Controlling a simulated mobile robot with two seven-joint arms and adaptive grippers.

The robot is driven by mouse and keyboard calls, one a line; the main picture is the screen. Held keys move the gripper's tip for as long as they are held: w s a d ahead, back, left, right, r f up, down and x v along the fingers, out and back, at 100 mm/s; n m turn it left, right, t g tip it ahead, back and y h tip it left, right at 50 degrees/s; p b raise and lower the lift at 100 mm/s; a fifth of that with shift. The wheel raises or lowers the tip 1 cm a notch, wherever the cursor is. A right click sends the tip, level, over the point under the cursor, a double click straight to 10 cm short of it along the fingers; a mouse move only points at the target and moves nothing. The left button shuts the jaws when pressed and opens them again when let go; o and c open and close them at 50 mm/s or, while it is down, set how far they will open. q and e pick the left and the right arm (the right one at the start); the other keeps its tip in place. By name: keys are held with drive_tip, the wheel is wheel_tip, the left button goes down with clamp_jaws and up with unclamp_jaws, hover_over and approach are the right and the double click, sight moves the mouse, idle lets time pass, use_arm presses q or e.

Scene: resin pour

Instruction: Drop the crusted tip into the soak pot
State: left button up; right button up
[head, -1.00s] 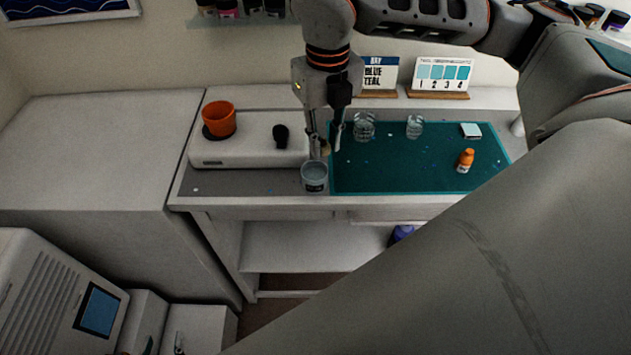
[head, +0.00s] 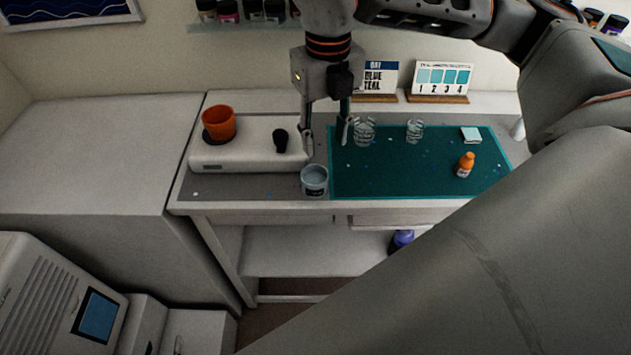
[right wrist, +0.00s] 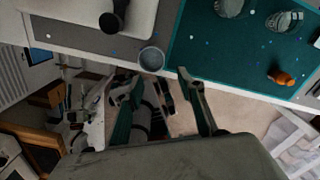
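The soak pot (head: 314,181) is a small grey-white cup with pale liquid and a dark label, upright at the front of the bench. It also shows in the right wrist view (right wrist: 151,59), just beyond my fingers. My right gripper (head: 326,146) points down above and slightly behind the pot, its fingers spread apart with nothing visible between them. I cannot make out the crusted tip in any view, and the pot's inside is too small to tell whether it lies there. My left gripper is not in view.
A white device (head: 248,148) with an orange cup (head: 219,122) and a black knob-like piece (head: 281,139) stands left of the pot. The teal mat (head: 400,175) on the right holds two clear cups (head: 364,130) (head: 414,129) and an orange bottle (head: 466,164).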

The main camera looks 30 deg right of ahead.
wheel_tip(320, 180, up, 9)
drive_tip(key=shift+r, duration=0.2)
idle(0.6)
